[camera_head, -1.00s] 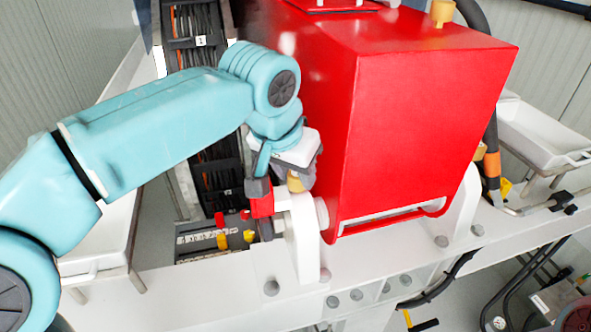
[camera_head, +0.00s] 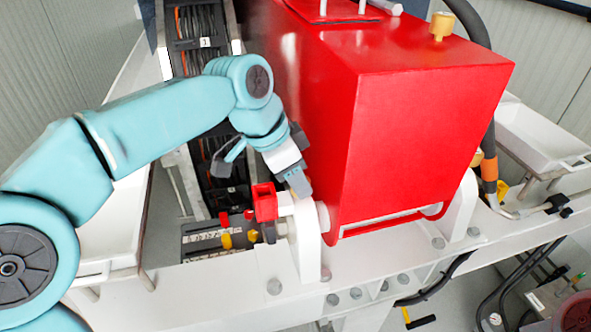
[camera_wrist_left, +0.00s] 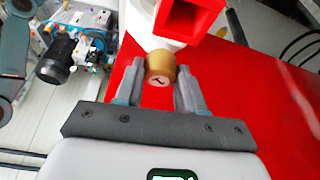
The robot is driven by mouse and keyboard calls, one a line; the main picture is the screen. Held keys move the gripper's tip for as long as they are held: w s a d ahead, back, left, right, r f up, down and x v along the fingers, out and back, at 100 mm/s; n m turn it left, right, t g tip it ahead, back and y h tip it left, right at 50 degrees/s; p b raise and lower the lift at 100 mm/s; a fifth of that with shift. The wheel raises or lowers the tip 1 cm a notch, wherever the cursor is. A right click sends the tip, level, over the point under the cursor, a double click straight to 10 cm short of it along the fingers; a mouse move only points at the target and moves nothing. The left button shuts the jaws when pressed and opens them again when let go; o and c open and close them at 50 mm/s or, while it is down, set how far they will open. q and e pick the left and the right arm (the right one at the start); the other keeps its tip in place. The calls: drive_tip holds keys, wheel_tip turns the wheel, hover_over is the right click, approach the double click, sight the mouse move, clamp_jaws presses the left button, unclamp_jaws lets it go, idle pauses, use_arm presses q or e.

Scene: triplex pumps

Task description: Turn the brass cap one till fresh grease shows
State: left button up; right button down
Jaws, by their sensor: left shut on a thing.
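In the left wrist view a brass cap (camera_wrist_left: 160,66) with a dark curved mark on its pale end face sits between the fingertips of my left gripper (camera_wrist_left: 160,80). The fingers are shut on its sides. In the head view my left gripper (camera_head: 300,184) points down and right beside the red pump housing (camera_head: 420,140), just above the white bracket (camera_head: 304,232). The gripper hides the cap there. No fresh grease can be made out. My right gripper is not in view.
A red hollow square piece (camera_head: 265,201) stands close left of the gripper; it also shows in the wrist view (camera_wrist_left: 190,14). A white tray (camera_head: 540,140) lies at the right.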

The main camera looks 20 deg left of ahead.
use_arm(q)
drive_tip(key=m+g+p, duration=0.1)
drive_tip(key=m, duration=0.2)
drive_tip(key=shift+w+m+h, duration=0.15)
drive_tip(key=shift+m+h, duration=0.15)
drive_tip(key=shift+m, duration=0.1)
drive_tip(key=m+g, duration=0.1)
drive_tip(key=m, duration=0.1)
drive_tip(key=m+g, duration=0.1)
drive_tip(key=m, duration=0.1)
drive_tip(key=shift+w+f+m, duration=0.15)
drive_tip(key=shift+m, duration=0.15)
drive_tip(key=m+g, duration=0.2)
drive_tip(key=m, duration=0.3)
drive_tip(key=shift+w+d, duration=0.1)
drive_tip(key=shift+w, duration=0.05)
drive_tip(key=m+g, duration=0.1)
drive_tip(key=m, duration=0.2)
drive_tip(key=m+y, duration=0.1)
drive_tip(key=m, duration=0.1)
drive_tip(key=shift+d+f+m+g+y, duration=0.1)
drive_tip(key=shift+m+g+y, duration=0.2)
drive_tip(key=shift+m+g, duration=0.1)
drive_tip(key=o, duration=1)
drive_tip(key=shift+o, duration=0.2)
